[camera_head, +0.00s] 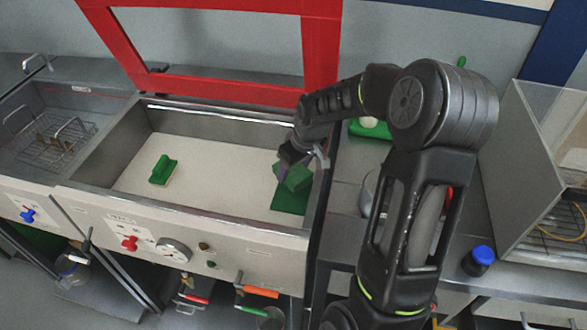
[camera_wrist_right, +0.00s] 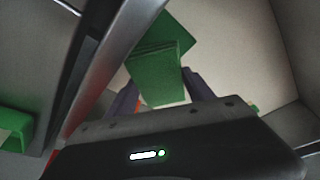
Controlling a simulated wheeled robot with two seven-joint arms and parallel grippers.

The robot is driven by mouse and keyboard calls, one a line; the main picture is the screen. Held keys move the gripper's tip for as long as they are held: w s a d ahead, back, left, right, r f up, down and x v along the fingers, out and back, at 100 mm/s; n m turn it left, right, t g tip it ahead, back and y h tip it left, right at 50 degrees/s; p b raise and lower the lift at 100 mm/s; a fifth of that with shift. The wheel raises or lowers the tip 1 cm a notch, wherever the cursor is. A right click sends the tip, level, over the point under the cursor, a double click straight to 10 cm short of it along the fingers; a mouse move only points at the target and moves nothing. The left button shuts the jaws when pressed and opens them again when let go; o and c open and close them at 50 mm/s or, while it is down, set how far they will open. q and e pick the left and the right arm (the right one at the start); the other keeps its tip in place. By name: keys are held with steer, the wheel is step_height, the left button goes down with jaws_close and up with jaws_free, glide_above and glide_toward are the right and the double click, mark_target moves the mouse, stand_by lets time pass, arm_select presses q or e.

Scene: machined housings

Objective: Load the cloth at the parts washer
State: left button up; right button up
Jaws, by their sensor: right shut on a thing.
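A green cloth (camera_head: 290,200) is at the right end of the parts washer's basin (camera_head: 215,192), partly hidden by my right gripper (camera_head: 297,168). That gripper is inside the basin, shut on the cloth. In the right wrist view the folded cloth (camera_wrist_right: 157,72) shows between the two purple fingers, with a darker green part of it beyond. I cannot tell how much of it touches the basin floor. The red lid frame (camera_head: 225,85) of the washer stands raised at the back. My left gripper is not in view.
A green brush-like block (camera_head: 163,170) lies in the basin's left half. The middle of the basin floor is bare. A wire basket (camera_head: 50,140) sits in the left tank. A green item with a white top (camera_head: 370,128) and a blue-capped bottle (camera_head: 479,260) stand at right.

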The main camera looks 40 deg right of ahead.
mark_target(296, 173)
steer(key=shift+f+b, duration=1.45)
steer(key=shift+f, duration=0.65)
steer(key=shift+s+a+f+b, duration=0.15)
steer(key=shift+s+f+b, duration=0.15)
steer(key=shift+f, duration=0.1)
steer(key=shift+s+a+f+b, duration=0.15)
steer(key=shift+f+b, duration=0.1)
steer(key=shift+f, duration=0.15)
steer(key=shift+s+f, duration=0.15)
steer(key=shift+f, duration=0.1)
steer(key=shift+s+f+b, duration=0.1)
steer(key=shift+f+b, duration=0.15)
steer(key=shift+b, duration=0.55)
stand_by(2.2)
steer(key=shift+r, duration=0.1)
steer(key=r+p, duration=0.2)
steer(key=w+r+p, duration=0.1)
steer(key=shift+d+r, duration=0.15)
steer(key=shift+d, duration=0.15)
step_height(296, 173, up, 3)
steer(key=shift+f+p, duration=0.1)
steer(key=shift+p, duration=0.75)
steer(key=shift+w+r, duration=0.15)
steer(key=shift+r, duration=0.35)
